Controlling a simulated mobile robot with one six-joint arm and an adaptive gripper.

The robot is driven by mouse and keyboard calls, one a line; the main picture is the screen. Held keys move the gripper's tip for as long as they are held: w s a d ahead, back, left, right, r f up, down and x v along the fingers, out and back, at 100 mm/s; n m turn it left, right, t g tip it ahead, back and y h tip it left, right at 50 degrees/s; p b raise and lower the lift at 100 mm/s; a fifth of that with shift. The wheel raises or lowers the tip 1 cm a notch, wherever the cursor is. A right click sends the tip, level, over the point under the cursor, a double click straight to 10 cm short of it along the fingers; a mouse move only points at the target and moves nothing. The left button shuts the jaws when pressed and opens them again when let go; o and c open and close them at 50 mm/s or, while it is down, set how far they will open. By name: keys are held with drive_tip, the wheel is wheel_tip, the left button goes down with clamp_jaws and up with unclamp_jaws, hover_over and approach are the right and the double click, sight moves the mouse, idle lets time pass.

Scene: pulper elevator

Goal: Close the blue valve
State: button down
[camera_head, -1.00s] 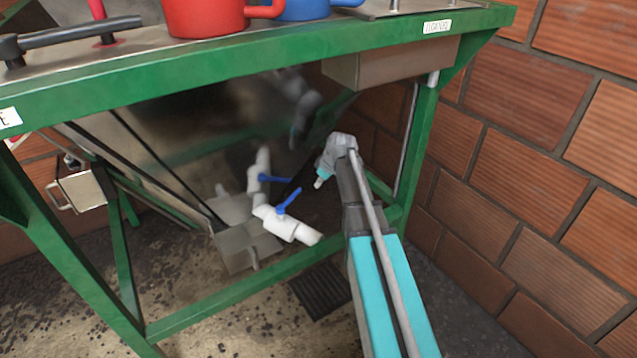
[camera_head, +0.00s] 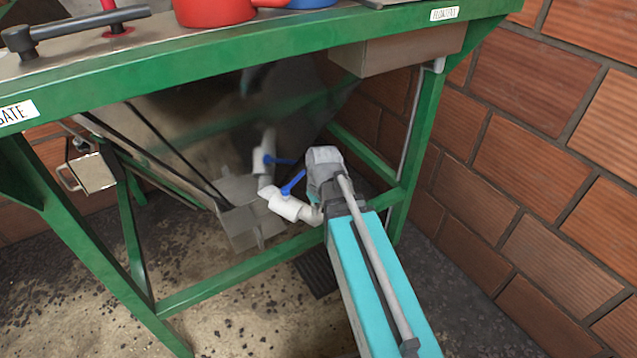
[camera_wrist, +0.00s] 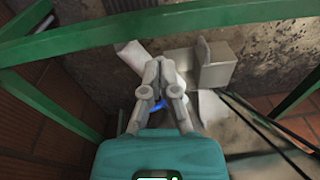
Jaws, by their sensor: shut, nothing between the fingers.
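The valve is a white pipe fitting (camera_head: 292,207) with a blue lever (camera_head: 293,182), low under the green bench beside a grey metal box. The lever slants up to the right of the white body. In the wrist view, the white pipe (camera_wrist: 132,55) lies beyond the fingers, and part of the blue lever (camera_wrist: 157,107) shows below and between them. My gripper (camera_wrist: 166,62) is shut and empty, close over the valve. Whether it touches the lever I cannot tell. In the head view my wrist hides the fingers and the pipe's right end.
A green frame leg (camera_head: 418,150) and a low green rail (camera_head: 245,283) stand close around the valve. A shiny metal panel behind mirrors the valve. A brick wall (camera_head: 540,200) is at right. A red pot (camera_head: 213,10) stands on the bench top.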

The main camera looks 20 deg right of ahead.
drive_tip(key=s+a+m+h, duration=0.1)
drive_tip(key=s+m, duration=0.1)
drive_tip(key=s, duration=0.4)
drive_tip(key=shift+s+a+r+g, duration=0.15)
drive_tip(key=shift+s+r+g, duration=0.05)
drive_tip(key=shift+r+g, duration=0.2)
drive_tip(key=shift+d, duration=0.3)
drive_tip(key=shift+s, duration=0.15)
